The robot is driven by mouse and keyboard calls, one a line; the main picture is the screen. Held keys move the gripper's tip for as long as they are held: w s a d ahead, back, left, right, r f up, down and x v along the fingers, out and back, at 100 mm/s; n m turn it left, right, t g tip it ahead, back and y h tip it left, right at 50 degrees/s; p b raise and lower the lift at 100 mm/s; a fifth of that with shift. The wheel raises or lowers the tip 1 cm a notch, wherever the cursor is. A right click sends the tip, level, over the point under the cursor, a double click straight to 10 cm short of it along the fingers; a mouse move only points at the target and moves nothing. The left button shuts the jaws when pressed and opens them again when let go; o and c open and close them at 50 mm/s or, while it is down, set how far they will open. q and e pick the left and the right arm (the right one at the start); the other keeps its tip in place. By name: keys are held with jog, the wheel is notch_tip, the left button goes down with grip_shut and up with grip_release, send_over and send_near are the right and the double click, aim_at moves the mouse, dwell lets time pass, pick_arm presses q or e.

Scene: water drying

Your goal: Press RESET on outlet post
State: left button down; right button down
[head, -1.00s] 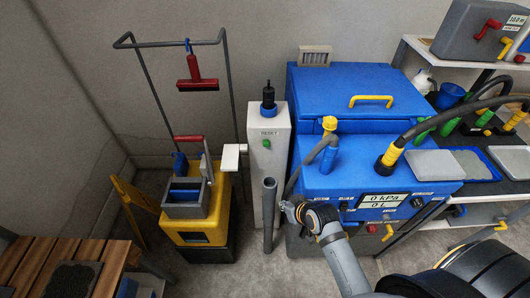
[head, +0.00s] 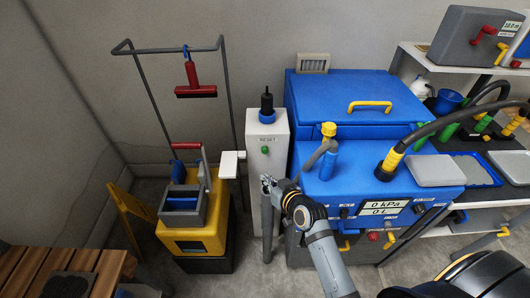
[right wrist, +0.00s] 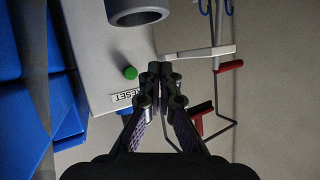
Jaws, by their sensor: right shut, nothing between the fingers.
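The outlet post (head: 267,195) is a white upright box left of the blue machine, marked RESET above a round green button (head: 265,150). In the right wrist view the post (right wrist: 95,45) appears with the green button (right wrist: 130,73) beside the RESET label (right wrist: 125,96). My right gripper (head: 267,182) is shut and empty, in front of the post and lower than the button in the head view. In the right wrist view the fingertips (right wrist: 157,70) lie just right of the button; a gap to it cannot be judged. My left gripper is not in view.
A grey pipe (head: 267,235) stands before the post, and its open end (right wrist: 138,12) shows near the fingers in the wrist view. The blue machine (head: 350,170) is close on the right. A white shelf (head: 229,163) and yellow mop bucket (head: 195,240) stand left.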

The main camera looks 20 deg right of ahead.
aim_at(265, 151)
jog(key=w+d+b, duration=0.2)
jog(key=w, duration=0.6)
jog(key=shift+w+d, duration=0.2)
jog(key=shift+d, duration=0.05)
dwell(1.2)
jog(key=shift+w+d, duration=0.1)
jog(key=shift+w, duration=0.3)
jog(key=shift+w+d, duration=0.15)
jog(key=shift+w, duration=0.35)
dwell(0.6)
jog(key=shift+r, duration=0.1)
jog(key=shift+s+a+p, duration=0.3)
jog(key=shift+s+p, duration=0.15)
jog(key=shift+s, duration=0.45)
